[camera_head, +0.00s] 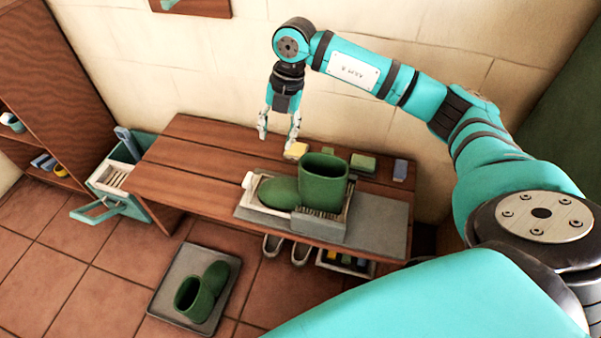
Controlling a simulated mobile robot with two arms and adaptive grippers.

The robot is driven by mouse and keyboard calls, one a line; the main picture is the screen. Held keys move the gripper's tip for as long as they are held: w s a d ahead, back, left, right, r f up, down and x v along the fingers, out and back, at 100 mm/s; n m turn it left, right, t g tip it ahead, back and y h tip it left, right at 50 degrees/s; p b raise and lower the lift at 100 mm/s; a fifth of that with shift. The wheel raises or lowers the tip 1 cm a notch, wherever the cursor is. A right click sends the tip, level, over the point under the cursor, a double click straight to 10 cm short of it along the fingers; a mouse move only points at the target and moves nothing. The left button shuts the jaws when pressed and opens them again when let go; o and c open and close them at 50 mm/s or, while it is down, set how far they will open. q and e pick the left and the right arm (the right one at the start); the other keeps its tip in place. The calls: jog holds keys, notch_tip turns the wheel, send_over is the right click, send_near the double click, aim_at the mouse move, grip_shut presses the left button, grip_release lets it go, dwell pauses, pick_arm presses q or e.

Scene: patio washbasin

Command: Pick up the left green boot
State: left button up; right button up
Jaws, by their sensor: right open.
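One green boot (323,182) stands upright on the wooden bench, over a brush-lined boot scraper tray (252,213), its toe toward the left. Another green boot (200,292) is on a grey tray (164,309) on the floor at lower left, its opening facing the camera and its toe toward the upper right. Which one is the left boot of the pair I cannot tell. My right gripper (278,139) points down over the back of the bench, behind the bench boot. Its fingers are apart, with nothing between them. My left gripper is not in view.
A yellow sponge (296,150) lies by the right fingertip. A green block (363,163) and a bluish block (400,170) lie behind the boot. A turquoise caddy (110,190) stands left of the bench (180,170). The bench's left part is clear.

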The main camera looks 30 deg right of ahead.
aim_at(302, 167)
jog(key=d+m+h, duration=0.2)
jog(key=d, duration=0.5)
jog(key=shift+g, duration=0.3)
jog(key=f, duration=0.6)
jog(key=f+b, duration=0.1)
jog(key=f, duration=0.3)
jog(key=shift+s+a, duration=0.15)
jog(key=shift+a, duration=0.2)
jog(key=f, duration=0.6)
jog(key=shift+s+a+b, duration=0.1)
jog(key=shift+s+b, duration=0.15)
jog(key=shift+b, duration=0.05)
jog(key=shift+r, duration=0.1)
jog(key=c, duration=0.3)
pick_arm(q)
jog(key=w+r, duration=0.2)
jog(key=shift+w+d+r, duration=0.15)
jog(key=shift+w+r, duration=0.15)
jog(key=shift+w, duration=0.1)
pick_arm(e)
grip_shut()
jog(key=shift+r, duration=0.1)
